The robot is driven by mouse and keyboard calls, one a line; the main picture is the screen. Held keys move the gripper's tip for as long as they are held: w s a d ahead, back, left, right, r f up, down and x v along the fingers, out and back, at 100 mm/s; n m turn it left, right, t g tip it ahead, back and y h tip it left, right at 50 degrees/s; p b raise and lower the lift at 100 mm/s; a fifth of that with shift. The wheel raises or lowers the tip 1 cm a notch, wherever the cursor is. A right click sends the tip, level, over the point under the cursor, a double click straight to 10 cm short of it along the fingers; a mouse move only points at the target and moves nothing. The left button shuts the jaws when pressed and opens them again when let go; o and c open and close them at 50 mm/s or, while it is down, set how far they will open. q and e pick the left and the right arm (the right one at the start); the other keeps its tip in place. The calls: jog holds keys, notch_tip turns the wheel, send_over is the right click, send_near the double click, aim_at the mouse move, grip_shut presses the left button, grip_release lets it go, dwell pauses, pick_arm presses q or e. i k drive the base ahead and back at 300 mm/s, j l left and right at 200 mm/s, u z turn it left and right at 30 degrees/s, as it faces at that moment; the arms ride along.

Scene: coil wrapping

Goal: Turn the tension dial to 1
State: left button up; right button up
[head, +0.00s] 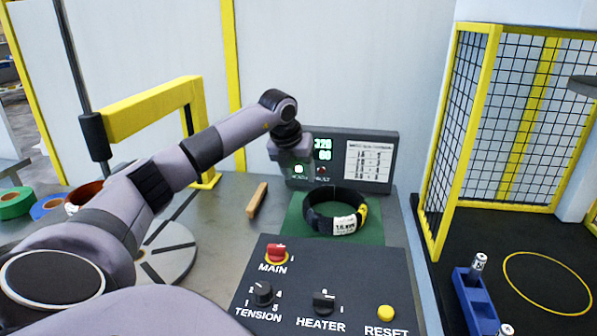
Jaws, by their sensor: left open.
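The tension dial (263,293) is a small black knob at the lower left of the dark control panel (350,262), above the word TENSION. Numbers stand around it, with 1 at its lower left; I cannot tell clearly which one its pointer faces. My left gripper (291,157) is open, above and behind the control panel, in front of the display box. It is well apart from the dial, and its fingertips are hard to make out. My right gripper is not in view.
The panel also has a red MAIN switch (276,252), a black HEATER switch (324,300) and a yellow RESET button (386,313). A wrapped black coil (318,220) lies on a green mat (290,232) behind it. The display box (388,160) stands farther back.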

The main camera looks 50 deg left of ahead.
aim_at(262, 296)
jog(key=k, duration=1.5)
